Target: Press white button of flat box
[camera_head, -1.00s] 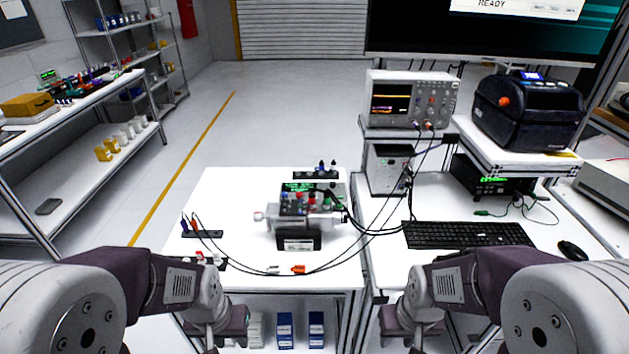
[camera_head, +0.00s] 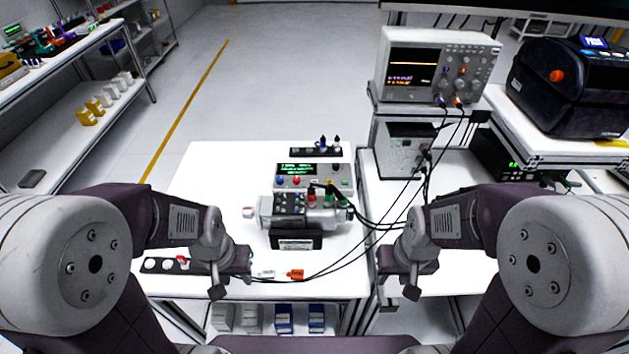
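A flat grey box with a green-lit display (camera_head: 315,174) sits on the white table behind a silver motor-like device (camera_head: 300,211). Coloured knobs or plugs show along its front; I cannot make out a white button on it. A black strip (camera_head: 165,265) with white round parts and a red part lies at the table's front left, partly hidden by my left arm. My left gripper (camera_head: 217,290) is over the table's front edge, apart from both. My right gripper (camera_head: 411,290) is near the gap between the two tables. Both are small and seen from behind, so their opening is unclear.
Black cables run from the device rightwards to the instruments. An oscilloscope (camera_head: 438,70) and a black printer (camera_head: 575,88) stand at the right. A black holder (camera_head: 316,152) is at the table's back. The table's left part (camera_head: 205,190) is clear.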

